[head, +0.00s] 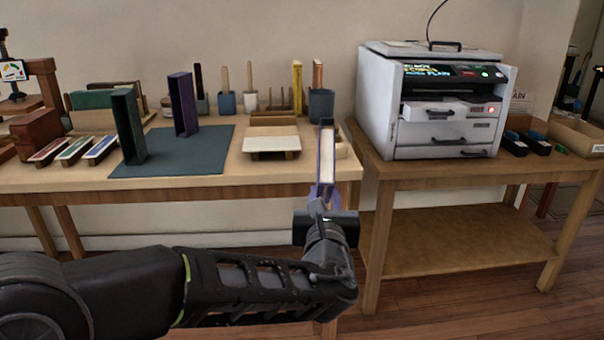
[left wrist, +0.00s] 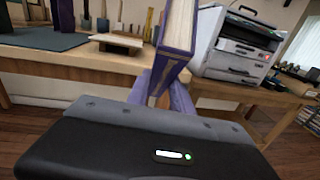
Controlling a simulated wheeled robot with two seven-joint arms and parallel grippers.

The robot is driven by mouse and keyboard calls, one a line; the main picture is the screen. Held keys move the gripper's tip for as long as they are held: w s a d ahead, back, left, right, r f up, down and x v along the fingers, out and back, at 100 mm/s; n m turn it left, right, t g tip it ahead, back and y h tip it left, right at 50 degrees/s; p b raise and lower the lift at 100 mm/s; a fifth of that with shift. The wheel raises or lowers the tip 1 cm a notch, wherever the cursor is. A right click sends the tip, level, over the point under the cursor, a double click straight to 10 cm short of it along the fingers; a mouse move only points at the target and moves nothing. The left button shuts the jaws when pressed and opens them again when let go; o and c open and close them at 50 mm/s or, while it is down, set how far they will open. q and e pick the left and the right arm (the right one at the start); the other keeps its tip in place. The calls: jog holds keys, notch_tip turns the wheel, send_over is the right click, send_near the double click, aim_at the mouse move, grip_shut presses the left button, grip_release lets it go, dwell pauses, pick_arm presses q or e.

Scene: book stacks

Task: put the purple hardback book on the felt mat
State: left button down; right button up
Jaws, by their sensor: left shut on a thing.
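The purple hardback book (head: 327,155) stands upright in my left gripper (head: 324,192), in front of the table's right end in the head view. Its pale page edges face me. In the left wrist view the book (left wrist: 177,38) rises from between the fingers (left wrist: 168,88), its purple cover edges around cream pages. The left gripper is shut on its lower end. The dark teal felt mat (head: 205,158) lies flat on the table to the left, apart from the book. My right gripper is not in view.
A dark green upright frame (head: 129,128) and a purple one (head: 183,105) stand on the mat, with bare mat to their right. A cream block on a wooden stand (head: 271,146) sits between mat and book.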

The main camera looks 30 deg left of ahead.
pick_arm(q)
jog(key=w+d+f+m+t+h, duration=0.1)
jog(key=w+d+f+m+h, duration=0.1)
jog(key=d+f, duration=0.9)
notch_tip(320, 180, down, 2)
jog(key=shift+w+d+f+m+t+h, duration=0.3)
jog(key=shift+w+h, duration=0.6)
jog(key=shift+w, duration=0.25)
